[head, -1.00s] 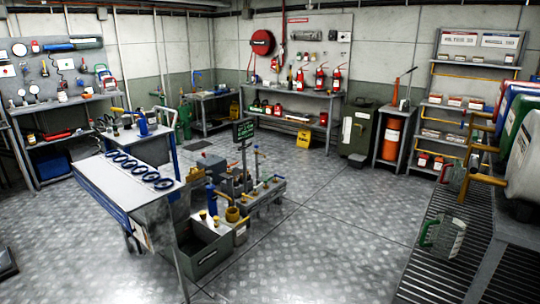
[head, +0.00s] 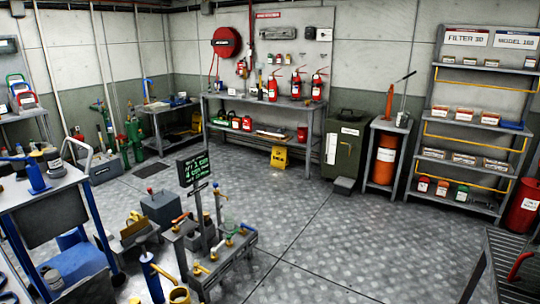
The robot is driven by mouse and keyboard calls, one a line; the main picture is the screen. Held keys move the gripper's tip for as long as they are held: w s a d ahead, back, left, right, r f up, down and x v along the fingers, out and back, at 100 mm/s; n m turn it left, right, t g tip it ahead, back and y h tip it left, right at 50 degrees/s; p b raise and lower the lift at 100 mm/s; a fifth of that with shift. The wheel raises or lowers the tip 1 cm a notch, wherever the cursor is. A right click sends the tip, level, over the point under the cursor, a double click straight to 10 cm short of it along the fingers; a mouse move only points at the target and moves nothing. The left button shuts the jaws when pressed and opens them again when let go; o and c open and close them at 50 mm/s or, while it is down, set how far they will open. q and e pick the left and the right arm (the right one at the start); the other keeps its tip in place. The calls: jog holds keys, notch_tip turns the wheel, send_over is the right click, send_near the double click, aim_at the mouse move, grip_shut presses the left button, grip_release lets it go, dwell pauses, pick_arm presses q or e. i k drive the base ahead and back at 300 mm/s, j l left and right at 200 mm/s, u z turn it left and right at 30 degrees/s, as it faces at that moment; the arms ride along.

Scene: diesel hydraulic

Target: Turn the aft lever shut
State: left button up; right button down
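A low grey manifold (head: 238,254) with several small valve levers stands on the floor at the lower middle in the head view. Its levers have orange, yellow, green and blue-white parts. An orange lever (head: 181,218) tops a separate grey block (head: 180,243) left of the sign post. I cannot tell which lever is the aft one, or whether it is open or shut. A dark sign (head: 193,168) with green text stands on a post among these fittings; its text is too small to read surely. Neither gripper is in view.
A blue-framed cart (head: 50,192) stands at the left. A blue cylinder (head: 151,278) and yellow ring (head: 179,295) are at the bottom. A dark slatted bench (head: 515,258) is at the lower right. Open floor (head: 345,240) lies right of the manifold. A yellow sign (head: 279,158) stands by the back bench.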

aim_at(197, 265)
jog(key=i+l+u, duration=0.35)
jog(key=i, duration=0.15)
jog(key=i+l+u, duration=0.7)
jog(key=l, duration=0.4)
jog(key=i, duration=0.05)
